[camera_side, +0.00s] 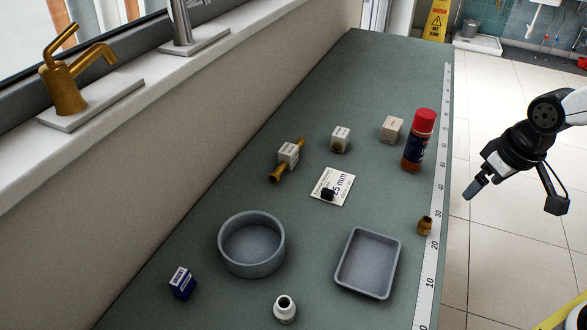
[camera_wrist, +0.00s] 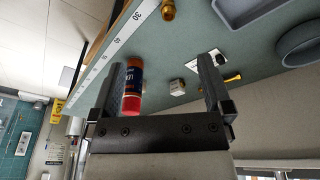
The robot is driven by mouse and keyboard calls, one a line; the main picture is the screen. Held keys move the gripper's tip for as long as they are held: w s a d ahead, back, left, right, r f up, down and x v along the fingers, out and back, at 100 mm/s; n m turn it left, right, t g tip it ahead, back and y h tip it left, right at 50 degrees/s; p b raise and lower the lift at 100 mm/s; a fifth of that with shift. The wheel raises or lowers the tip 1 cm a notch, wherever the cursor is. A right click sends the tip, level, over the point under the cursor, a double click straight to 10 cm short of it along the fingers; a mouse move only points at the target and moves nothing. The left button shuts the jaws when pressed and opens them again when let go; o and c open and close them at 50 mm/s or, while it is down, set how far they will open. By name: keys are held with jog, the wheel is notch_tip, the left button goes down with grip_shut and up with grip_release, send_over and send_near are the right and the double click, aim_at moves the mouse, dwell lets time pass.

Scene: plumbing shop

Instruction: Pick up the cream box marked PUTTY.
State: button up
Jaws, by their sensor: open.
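Three small cream boxes stand on the green bench in the side view: one at the back right (camera_side: 391,129), one in the middle (camera_side: 340,138) and one on the left, touching a brass rod (camera_side: 288,154). Their print is too small to read, so I cannot tell which says PUTTY. One cream box also shows between my fingers' lines of sight in the wrist view (camera_wrist: 177,87); I cannot tell which one it is. My gripper (camera_side: 474,188) is off the bench's right edge, apart from every box. Its fingers are open and empty in the wrist view (camera_wrist: 162,66).
A red-capped can (camera_side: 417,142) stands near the ruler (camera_side: 436,225) on the right edge. A white card (camera_side: 334,181) bears a small black piece. A brass fitting (camera_side: 425,225), tray (camera_side: 344,278), round bowl (camera_side: 222,255), white fitting (camera_side: 285,309) and blue box (camera_side: 182,283) lie nearer.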

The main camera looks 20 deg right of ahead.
jog(key=w+d+n+t+h, duration=0.3)
jog(key=w+n+h, duration=0.2)
jog(key=w+n, duration=1.05)
jog(key=w+d+n+t+h, duration=0.4)
jog(key=w+n, duration=0.6)
jog(key=w, duration=1)
jog(key=g+h, duration=0.1)
send_near(389, 132)
jog(key=shift+w+d+f+m, duration=0.2)
jog(key=shift+w+d+m, duration=0.05)
jog(key=shift+w+d, duration=0.8)
jog(key=shift+s+f, duration=0.1)
jog(key=shift+f, duration=0.45)
jog(key=shift+d, duration=0.15)
jog(key=shift+x, duration=1.25)
jog(key=shift+d, duration=0.1)
